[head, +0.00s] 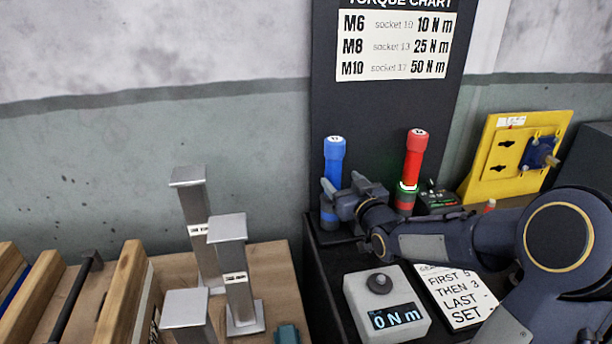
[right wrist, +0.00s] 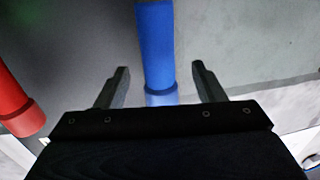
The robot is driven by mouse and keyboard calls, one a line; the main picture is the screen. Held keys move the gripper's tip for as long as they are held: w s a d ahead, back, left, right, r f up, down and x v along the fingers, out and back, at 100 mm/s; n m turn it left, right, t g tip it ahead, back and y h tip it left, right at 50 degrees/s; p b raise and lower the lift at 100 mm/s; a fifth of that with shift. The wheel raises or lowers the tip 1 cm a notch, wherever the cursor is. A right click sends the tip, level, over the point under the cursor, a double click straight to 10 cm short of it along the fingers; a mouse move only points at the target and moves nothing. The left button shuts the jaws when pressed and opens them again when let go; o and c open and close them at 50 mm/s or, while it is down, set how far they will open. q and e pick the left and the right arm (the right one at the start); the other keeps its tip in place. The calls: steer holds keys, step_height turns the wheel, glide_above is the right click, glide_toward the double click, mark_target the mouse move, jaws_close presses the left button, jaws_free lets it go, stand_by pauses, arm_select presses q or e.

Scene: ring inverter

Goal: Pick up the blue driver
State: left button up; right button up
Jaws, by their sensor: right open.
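The blue driver (head: 334,150) stands upright on the dark bench at the foot of the torque chart board. My right gripper (head: 328,193) is at its lower half and hides part of it. In the right wrist view the blue driver (right wrist: 157,50) stands between the two open fingers of my right gripper (right wrist: 160,78), with a gap showing on each side. My left gripper is not in view.
A red driver (head: 414,155) stands upright to the right of the blue one. A torque meter (head: 386,305) reads 0 N m in front. A yellow fixture (head: 505,160) is at the right. Several metal posts (head: 235,270) stand at the left.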

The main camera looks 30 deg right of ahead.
mark_target(330, 165)
steer(key=shift+w, duration=0.35)
steer(key=w, duration=0.2)
steer(key=w+p, duration=0.1)
steer(key=w, duration=0.1)
steer(key=w+p, duration=0.1)
steer(key=w, duration=0.2)
steer(key=shift+w+d, duration=0.1)
steer(key=shift+d, duration=0.3)
steer(key=c, duration=1.2)
steer(key=shift+r, duration=0.15)
